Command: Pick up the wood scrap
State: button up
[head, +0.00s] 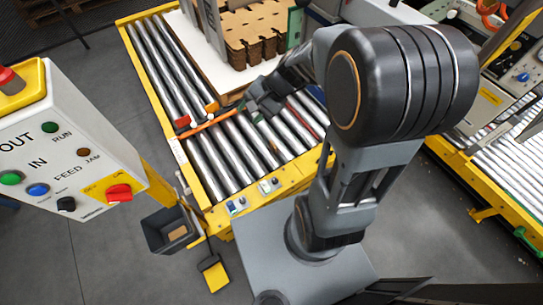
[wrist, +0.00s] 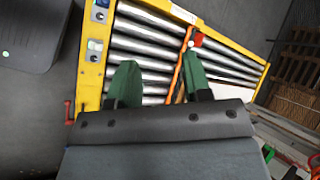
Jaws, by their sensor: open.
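My gripper (head: 248,106) is low over the roller conveyor in the head view, close to the right end of a thin orange strip (head: 215,120). In the wrist view its two green fingers (wrist: 158,76) are apart, with bare rollers showing between them. The orange strip (wrist: 184,62) runs across the rollers beside the right finger. I cannot make out a sure wood scrap on the rollers; the area under the gripper is partly hidden. A small brown piece (head: 178,232) lies in a dark bin (head: 163,238) on the floor; I cannot tell if it is wood.
The conveyor's yellow frame (head: 212,190) surrounds the rollers. A stack of brown cut blanks (head: 252,32) stands on a white sheet (head: 203,50) at the back. A red piece (head: 182,121) sits at the strip's left end. A control box (head: 60,150) stands left. Front rollers are clear.

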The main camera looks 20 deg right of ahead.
jog(key=w+d+f+m+t+y+b, duration=0.1)
jog(key=w+f+m+b, duration=0.2)
jog(key=f, duration=0.5)
jog(key=w+d+f+m+t+y+b, duration=0.1)
jog(key=w+f+m+y+b, duration=0.2)
jog(key=f, duration=0.4)
jog(key=m+t+h+b, duration=0.9)
jog(key=m+b, duration=0.7)
jog(key=m, duration=0.3)
send_near(274, 146)
jog(key=b+x, duration=0.2)
jog(key=x, duration=0.2)
jog(key=shift+d+f, duration=0.1)
jog(key=shift+f, duration=0.15)
jog(key=shift+r+b+x, duration=0.15)
jog(key=shift+b+x, duration=0.55)
jog(key=shift+x, duration=0.95)
jog(key=shift+r+b+x, duration=0.1)
jog(key=shift+b+x, duration=0.6)
jog(key=shift+x, duration=0.9)
jog(key=shift+w, duration=0.1)
jog(key=shift+c, duration=0.2)
grip_shut()
